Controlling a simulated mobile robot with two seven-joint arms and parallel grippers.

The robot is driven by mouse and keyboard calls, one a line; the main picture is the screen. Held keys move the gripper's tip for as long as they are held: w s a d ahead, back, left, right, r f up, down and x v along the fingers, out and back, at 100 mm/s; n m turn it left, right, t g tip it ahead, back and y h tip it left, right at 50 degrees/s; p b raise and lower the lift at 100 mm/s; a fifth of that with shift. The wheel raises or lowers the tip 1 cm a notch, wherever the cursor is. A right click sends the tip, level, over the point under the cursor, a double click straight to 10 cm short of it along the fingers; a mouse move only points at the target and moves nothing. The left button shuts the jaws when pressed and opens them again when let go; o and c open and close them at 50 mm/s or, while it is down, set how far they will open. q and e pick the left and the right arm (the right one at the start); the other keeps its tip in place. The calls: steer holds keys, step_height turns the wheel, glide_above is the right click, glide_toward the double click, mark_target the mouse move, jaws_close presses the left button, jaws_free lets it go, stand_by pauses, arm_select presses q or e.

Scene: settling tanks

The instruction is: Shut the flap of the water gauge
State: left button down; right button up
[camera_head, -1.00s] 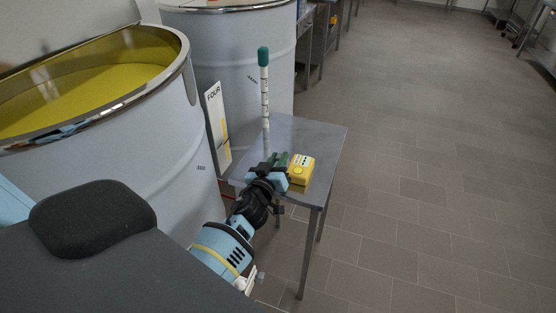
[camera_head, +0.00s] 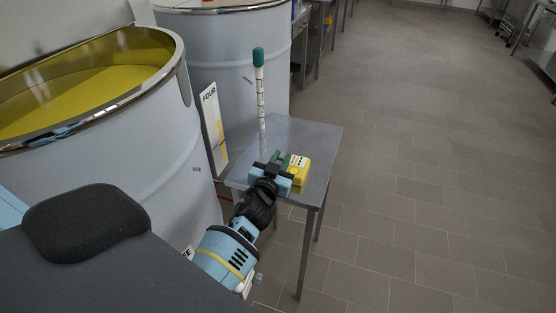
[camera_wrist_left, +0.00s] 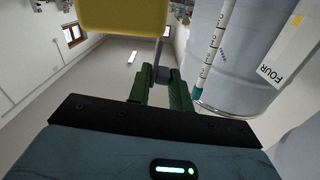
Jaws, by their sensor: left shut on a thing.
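The yellow box (camera_head: 299,180), which I take for the water gauge, lies on the metal table (camera_head: 310,135). It also fills the top of the left wrist view (camera_wrist_left: 122,15). My left gripper (camera_head: 280,163) is beside it, over the table. Its green fingers (camera_wrist_left: 163,85) are shut on a small grey part (camera_wrist_left: 163,75) with a thin grey rod running up from it towards the yellow box. I cannot tell for certain that this part is the flap, or how far the flap stands open. My right gripper is not in view.
A white stick with dark marks and a green cap (camera_head: 258,57) stands upright on the table behind the gripper. A white board marked FOUR (camera_head: 213,130) stands left of the table. Large tanks (camera_head: 100,150) border the left. Tiled floor (camera_head: 440,170) is free to the right.

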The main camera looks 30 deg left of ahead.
arm_select(q)
steer(key=shift+w+d+r+m, duration=0.1)
steer(key=shift+d+m, duration=0.25)
steer(key=shift+m, duration=0.55)
steer(key=c, duration=1.4)
jaws_free()
steer(key=shift+o, duration=0.2)
steer(key=v, duration=0.7)
steer(key=shift+s, duration=0.4)
steer(key=shift+d, duration=0.1)
